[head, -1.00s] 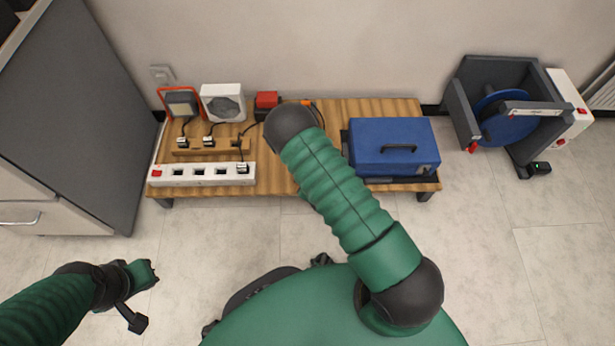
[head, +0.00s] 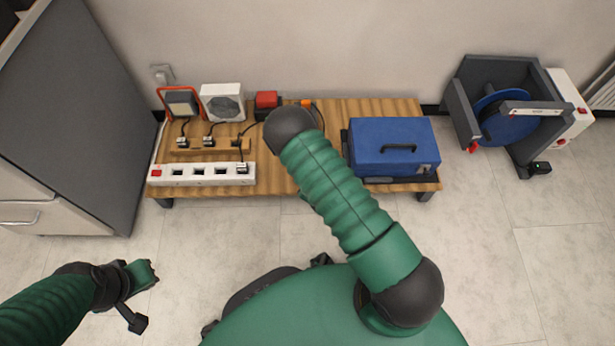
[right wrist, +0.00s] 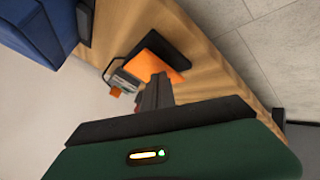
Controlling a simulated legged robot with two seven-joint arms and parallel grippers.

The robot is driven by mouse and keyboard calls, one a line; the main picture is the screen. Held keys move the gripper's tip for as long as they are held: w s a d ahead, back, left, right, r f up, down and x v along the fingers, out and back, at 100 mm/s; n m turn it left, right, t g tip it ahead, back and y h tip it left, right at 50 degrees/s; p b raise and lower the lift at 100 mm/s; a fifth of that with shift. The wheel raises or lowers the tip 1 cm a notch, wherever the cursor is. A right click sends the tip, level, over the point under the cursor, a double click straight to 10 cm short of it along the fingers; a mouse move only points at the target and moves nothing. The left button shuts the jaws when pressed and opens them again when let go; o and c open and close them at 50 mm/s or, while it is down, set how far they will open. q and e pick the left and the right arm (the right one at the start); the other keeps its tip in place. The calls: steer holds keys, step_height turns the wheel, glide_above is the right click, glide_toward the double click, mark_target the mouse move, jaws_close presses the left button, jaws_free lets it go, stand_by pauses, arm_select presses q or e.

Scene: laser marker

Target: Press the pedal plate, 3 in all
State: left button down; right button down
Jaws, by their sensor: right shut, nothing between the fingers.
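The pedal plate appears to be the orange plate (right wrist: 148,63) with a black part beside it, on the wooden bench in the right wrist view. In the head view the right gripper is hidden behind my arm. My left gripper (head: 148,273) is over the floor at lower left, far from the plate; its fingers are unclear.
A blue reel in a grey frame (head: 465,118) stands right. A grey cabinet (head: 75,105) is left.

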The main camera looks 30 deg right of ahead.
steer(key=shift+f+b, duration=0.6)
steer(key=shift+f, duration=0.35)
stand_by(0.8)
stand_by(0.4)
steer(key=shift+r+p, duration=1.3)
steer(key=shift+r, duration=0.05)
step_height(320, 180, up, 5)
steer(key=p, duration=0.4)
steer(key=shift+p, duration=0.35)
stand_by(1.6)
